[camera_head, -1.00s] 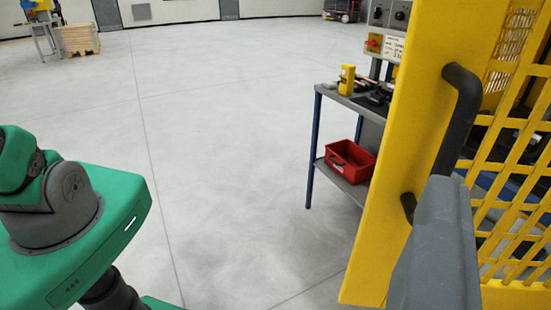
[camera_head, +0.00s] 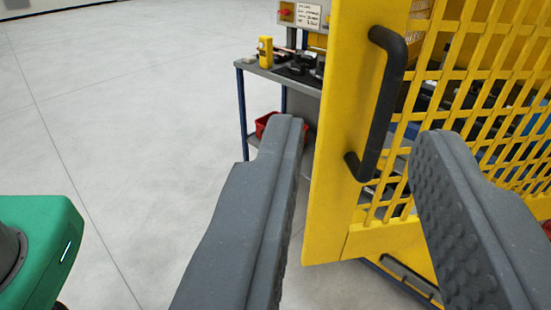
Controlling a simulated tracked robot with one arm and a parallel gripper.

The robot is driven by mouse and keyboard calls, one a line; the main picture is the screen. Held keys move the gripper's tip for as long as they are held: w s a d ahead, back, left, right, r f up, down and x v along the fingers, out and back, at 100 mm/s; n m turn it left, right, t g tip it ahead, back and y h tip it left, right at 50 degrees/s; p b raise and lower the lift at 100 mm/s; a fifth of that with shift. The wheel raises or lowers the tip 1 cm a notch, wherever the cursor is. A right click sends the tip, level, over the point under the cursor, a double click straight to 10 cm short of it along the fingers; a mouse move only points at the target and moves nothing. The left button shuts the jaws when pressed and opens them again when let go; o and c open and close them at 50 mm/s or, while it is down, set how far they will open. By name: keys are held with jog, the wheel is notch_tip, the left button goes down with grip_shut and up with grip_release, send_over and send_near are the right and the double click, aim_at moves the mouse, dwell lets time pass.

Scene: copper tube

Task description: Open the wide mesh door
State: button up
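The wide mesh door (camera_head: 333,190) is yellow, with a solid edge strip and a mesh panel, and fills the right of the view. A black bar handle (camera_head: 385,100) stands upright on its edge strip. My gripper (camera_head: 355,135) is open, with one grey finger to the left of the door's edge and the other to the right of the handle, over the mesh. The handle shows between the two fingers, and I see no contact. I cannot tell how far in front of the handle the fingertips are. The door's hinge side is out of view.
Behind the door's left edge stands a workbench (camera_head: 262,70) with blue legs, a yellow device (camera_head: 265,51) on top and a red bin (camera_head: 265,122) on its lower shelf. My green body part shows at lower left. The grey floor (camera_head: 130,120) at left is clear.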

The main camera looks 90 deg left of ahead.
jog(key=shift+s+f, duration=0.1)
jog(key=shift+s, duration=0.3)
jog(key=shift+a, duration=0.1)
